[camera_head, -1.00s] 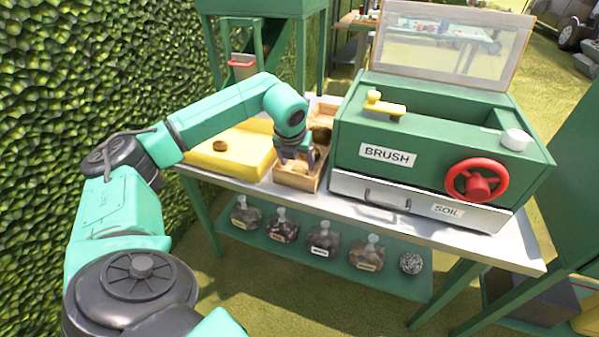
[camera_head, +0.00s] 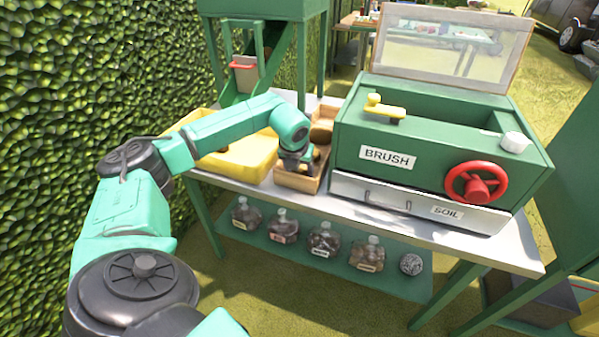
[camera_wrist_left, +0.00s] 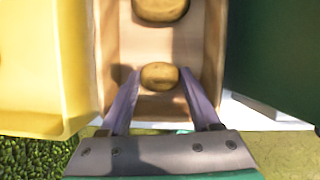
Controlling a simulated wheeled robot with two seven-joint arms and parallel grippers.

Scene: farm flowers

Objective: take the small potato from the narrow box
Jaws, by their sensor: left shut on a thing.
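The narrow wooden box (camera_head: 298,184) stands on the table between the yellow tray and the green brush machine. My left gripper (camera_head: 298,163) reaches down into its near end and hides what it holds there. In the left wrist view, the small potato (camera_wrist_left: 159,75) sits between the two fingertips, and the gripper (camera_wrist_left: 159,84) is shut on it. The potato is still within the walls of the box (camera_wrist_left: 214,45); I cannot tell whether it touches the floor. A larger potato (camera_wrist_left: 161,9) lies further along the box. My right gripper is not in view.
The yellow tray (camera_head: 250,160) is close on the left of the box. The green brush machine (camera_head: 345,150), with a red wheel (camera_head: 477,182), stands close on the right. Several jars (camera_head: 324,240) stand on the shelf below. A hedge (camera_head: 80,90) borders the left.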

